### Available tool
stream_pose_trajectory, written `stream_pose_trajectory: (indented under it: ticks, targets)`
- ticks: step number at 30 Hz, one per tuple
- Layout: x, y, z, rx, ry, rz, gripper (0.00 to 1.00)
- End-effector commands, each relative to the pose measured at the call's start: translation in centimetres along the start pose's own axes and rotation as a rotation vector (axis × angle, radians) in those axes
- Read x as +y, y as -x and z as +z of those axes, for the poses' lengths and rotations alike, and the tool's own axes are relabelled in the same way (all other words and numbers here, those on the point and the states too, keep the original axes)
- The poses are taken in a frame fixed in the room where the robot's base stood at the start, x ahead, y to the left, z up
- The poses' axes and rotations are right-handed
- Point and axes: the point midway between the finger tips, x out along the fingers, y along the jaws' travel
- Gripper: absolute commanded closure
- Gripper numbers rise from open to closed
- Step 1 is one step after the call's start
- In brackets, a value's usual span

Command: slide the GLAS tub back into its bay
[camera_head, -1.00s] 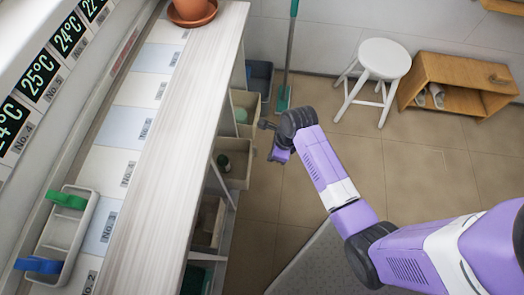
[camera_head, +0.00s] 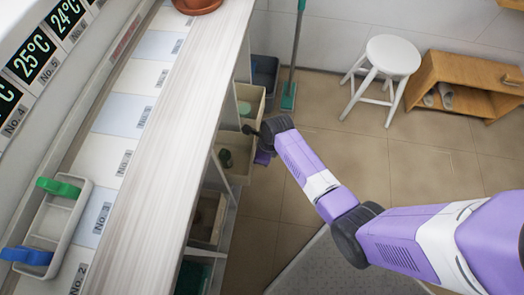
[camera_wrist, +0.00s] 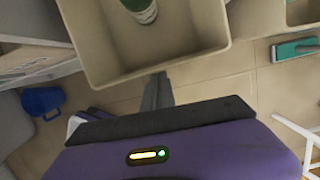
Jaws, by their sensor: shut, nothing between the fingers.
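A beige open tub (camera_head: 239,172) sticks out of the shelf side in the head view, with a dark green item inside. No GLAS label is readable on any tub. In the wrist view a beige tub (camera_wrist: 185,68) fills the top middle and holds a green and white round item (camera_wrist: 142,10). My gripper (camera_head: 250,130) is beside the tubs on the aisle side. In the wrist view its shut fingers (camera_wrist: 158,80) point at the outside of the tub's near wall, at or very close to it; contact cannot be told. Nothing is held.
Another beige tub (camera_head: 252,95) sticks out farther back, with a dark blue bin (camera_head: 265,72) beyond. A green mop (camera_head: 289,95), white stool (camera_head: 388,60) and wooden shelf box (camera_head: 465,85) stand on the floor. A blue mug-like vessel (camera_wrist: 43,101) is at left.

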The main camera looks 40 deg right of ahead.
Motion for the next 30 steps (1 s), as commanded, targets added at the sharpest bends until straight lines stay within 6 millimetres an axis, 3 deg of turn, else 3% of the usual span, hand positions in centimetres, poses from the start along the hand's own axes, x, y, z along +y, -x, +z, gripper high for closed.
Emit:
stream_pose_trajectory:
  ticks: [8, 18, 21, 30]
  targets:
    - [0.0, 0.0, 0.2, 0.000, 0.001, 0.000, 1.00]
    - [-0.1, -1.7, 6.5, -0.002, 0.005, 0.000, 1.00]
    - [0.0, -1.9, 7.4, -0.002, 0.002, 0.000, 1.00]
    - [0.0, -1.8, 7.5, -0.001, 0.000, 0.000, 1.00]
